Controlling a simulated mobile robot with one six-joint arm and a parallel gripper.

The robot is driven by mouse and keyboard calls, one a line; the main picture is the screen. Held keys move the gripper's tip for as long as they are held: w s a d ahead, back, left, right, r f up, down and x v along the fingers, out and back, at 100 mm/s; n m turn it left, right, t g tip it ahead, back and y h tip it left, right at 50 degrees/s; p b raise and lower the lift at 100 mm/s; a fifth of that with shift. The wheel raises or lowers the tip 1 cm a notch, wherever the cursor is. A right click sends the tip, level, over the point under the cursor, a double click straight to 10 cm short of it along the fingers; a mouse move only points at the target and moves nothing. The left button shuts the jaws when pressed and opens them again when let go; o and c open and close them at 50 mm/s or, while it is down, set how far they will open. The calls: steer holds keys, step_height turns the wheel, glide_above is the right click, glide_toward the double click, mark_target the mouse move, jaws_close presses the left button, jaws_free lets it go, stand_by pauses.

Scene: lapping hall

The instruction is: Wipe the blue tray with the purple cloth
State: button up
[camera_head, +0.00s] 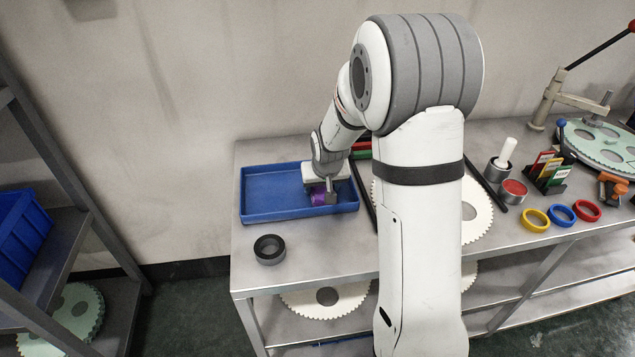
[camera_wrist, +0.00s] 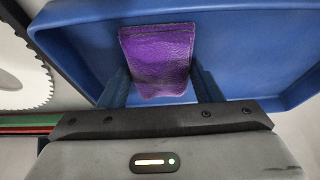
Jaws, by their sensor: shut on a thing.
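The blue tray (camera_head: 270,190) lies on the left end of the metal bench, and it fills much of the wrist view (camera_wrist: 255,50). My gripper (camera_head: 326,196) is over the right part of the tray, pointing down. It is shut on the purple cloth (camera_wrist: 157,60), which sits between the two fingers. The cloth also shows in the head view (camera_head: 318,196), low inside the tray. I cannot tell for sure whether it touches the tray floor. My arm hides the area behind the tray's right side.
A dark ring (camera_head: 269,249) stands in front of the tray. White toothed discs (camera_head: 478,215) lie to the right, partly behind my arm. Yellow (camera_head: 535,220), blue (camera_head: 561,215) and red (camera_head: 587,211) rings lie farther right. A shelf rack (camera_head: 75,190) stands at the left.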

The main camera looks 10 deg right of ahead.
steer(key=shift+d, duration=1)
steer(key=shift+d+r+p, duration=0.15)
steer(key=shift+p, duration=0.15)
steer(key=shift+a, duration=0.2)
steer(key=shift+a+f+b, duration=0.25)
steer(key=shift+a+b, duration=0.35)
steer(key=shift+a, duration=0.55)
steer(key=shift+w+a+r+p, duration=0.1)
steer(key=shift+a+r+p, duration=0.2)
steer(key=shift+r, duration=0.35)
steer(key=shift+w+a+r+p, duration=0.15)
steer(key=shift+r+p, duration=0.1)
steer(key=shift+r, duration=0.35)
steer(key=shift+p+v, duration=0.45)
steer(key=shift+v, duration=0.35)
steer(key=shift+w+r+p, duration=0.15)
steer(key=shift+r+p, duration=0.3)
steer(key=shift+r, duration=0.25)
steer(key=shift+r+p, duration=0.85)
steer(key=shift+r, duration=0.65)
